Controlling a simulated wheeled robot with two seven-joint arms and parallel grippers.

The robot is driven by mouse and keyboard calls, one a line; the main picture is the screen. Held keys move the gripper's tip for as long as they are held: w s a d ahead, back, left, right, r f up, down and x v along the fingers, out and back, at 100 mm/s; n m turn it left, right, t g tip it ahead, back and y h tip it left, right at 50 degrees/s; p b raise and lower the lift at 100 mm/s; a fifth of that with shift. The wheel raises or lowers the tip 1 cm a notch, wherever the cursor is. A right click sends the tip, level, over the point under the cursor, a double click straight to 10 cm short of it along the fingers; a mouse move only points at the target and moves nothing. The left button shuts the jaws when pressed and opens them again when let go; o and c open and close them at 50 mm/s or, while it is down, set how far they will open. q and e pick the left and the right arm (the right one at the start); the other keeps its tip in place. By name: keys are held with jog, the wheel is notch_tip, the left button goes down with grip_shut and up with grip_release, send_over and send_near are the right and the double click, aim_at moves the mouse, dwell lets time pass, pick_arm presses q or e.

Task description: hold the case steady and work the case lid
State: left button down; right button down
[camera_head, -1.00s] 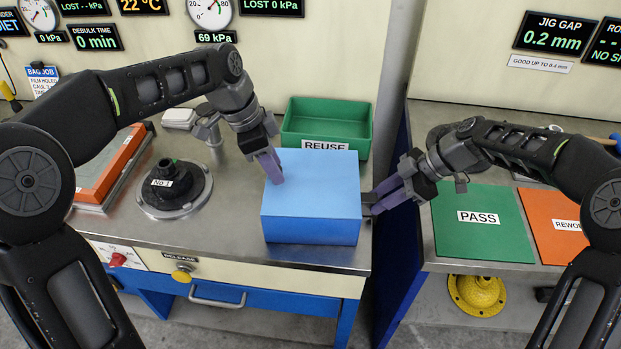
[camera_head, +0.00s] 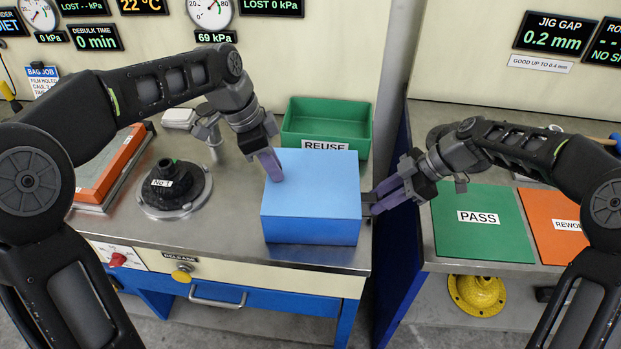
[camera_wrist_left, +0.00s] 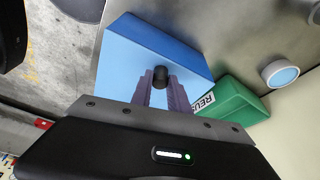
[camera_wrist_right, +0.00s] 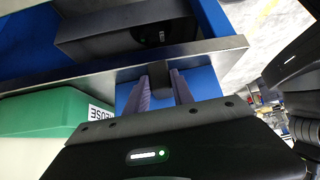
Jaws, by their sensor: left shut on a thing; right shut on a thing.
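The blue case (camera_head: 312,200) is a closed box at the front right of the steel bench, its lid (camera_head: 318,170) flat on top. My left gripper (camera_head: 276,178) is at the lid's left part, shut on a small dark knob (camera_wrist_left: 160,76) that shows between its fingers in the left wrist view. My right gripper (camera_head: 371,204) is at the case's right side, shut on a dark block-like handle (camera_wrist_right: 158,72) seen in the right wrist view. The case also shows in the left wrist view (camera_wrist_left: 165,45), and partly in the right wrist view (camera_wrist_right: 203,84).
A green REUSE tray (camera_head: 328,122) stands just behind the case. A black round fixture (camera_head: 173,188) is to the left. A green PASS mat (camera_head: 482,222) and an orange mat (camera_head: 556,240) lie on the right bench, past a gap.

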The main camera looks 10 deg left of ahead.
pick_arm(q)
jog(key=shift+a, duration=0.2)
jog(key=s+a, duration=0.1)
jog(key=a, duration=1.5)
jog(key=shift+s+a, duration=0.2)
dwell(1.5)
jog(key=shift+a, duration=0.35)
dwell(0.5)
jog(key=c, duration=1.2)
grip_release()
jog(key=shift+r, duration=0.1)
jog(key=s+a, duration=0.1)
jog(key=a, duration=0.3)
jog(key=s+a, duration=0.1)
jog(key=a, duration=0.2)
jog(key=s+a+r, duration=0.1)
jog(key=s+a, duration=0.1)
jog(key=a, duration=0.2)
jog(key=shift+s+a, duration=0.1)
jog(key=shift+a, duration=0.2)
